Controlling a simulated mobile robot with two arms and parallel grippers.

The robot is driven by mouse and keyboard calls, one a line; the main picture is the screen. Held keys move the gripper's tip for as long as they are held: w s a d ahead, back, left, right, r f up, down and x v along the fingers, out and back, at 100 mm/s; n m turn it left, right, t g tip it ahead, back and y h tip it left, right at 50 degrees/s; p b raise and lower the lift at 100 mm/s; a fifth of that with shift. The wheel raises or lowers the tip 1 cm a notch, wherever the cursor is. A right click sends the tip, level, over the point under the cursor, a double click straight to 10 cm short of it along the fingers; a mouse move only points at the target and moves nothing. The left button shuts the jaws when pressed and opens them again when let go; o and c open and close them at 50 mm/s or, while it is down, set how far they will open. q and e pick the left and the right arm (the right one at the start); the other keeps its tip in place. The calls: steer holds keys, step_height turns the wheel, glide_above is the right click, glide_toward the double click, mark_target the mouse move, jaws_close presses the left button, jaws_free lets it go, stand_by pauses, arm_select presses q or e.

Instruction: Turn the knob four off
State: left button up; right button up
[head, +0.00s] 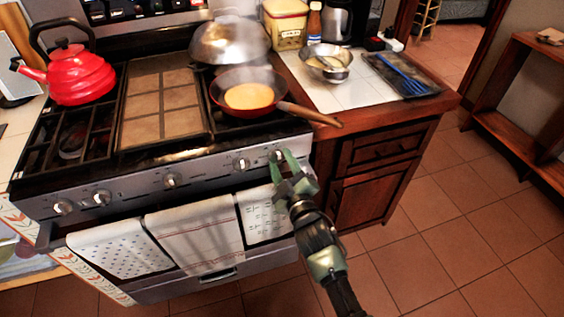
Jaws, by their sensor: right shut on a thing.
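The stove front (130,190) carries a row of several silver knobs. My right gripper (280,158) reaches up from the lower right and is shut on the rightmost knob (277,154), with its green fingers on either side of it. Another knob (241,163) is just left of the gripper, and a further knob (170,180) sits at the middle of the panel. The knob markings are too small to read. My left gripper is not in view.
A red pan (218,102) with yellow food stands on the right burner, its wooden handle (309,114) jutting over the counter edge. A red kettle (80,75) stands at the left. Towels (196,235) hang below the knobs. The tiled floor at right is clear.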

steer(key=shift+f, duration=0.1)
stand_by(0.5)
steer(key=o, duration=1.4)
steer(key=shift+c, duration=0.2)
steer(key=shift+s, duration=0.1)
steer(key=v, duration=0.7)
steer(key=shift+s, duration=0.3)
steer(key=shift+d, duration=0.1)
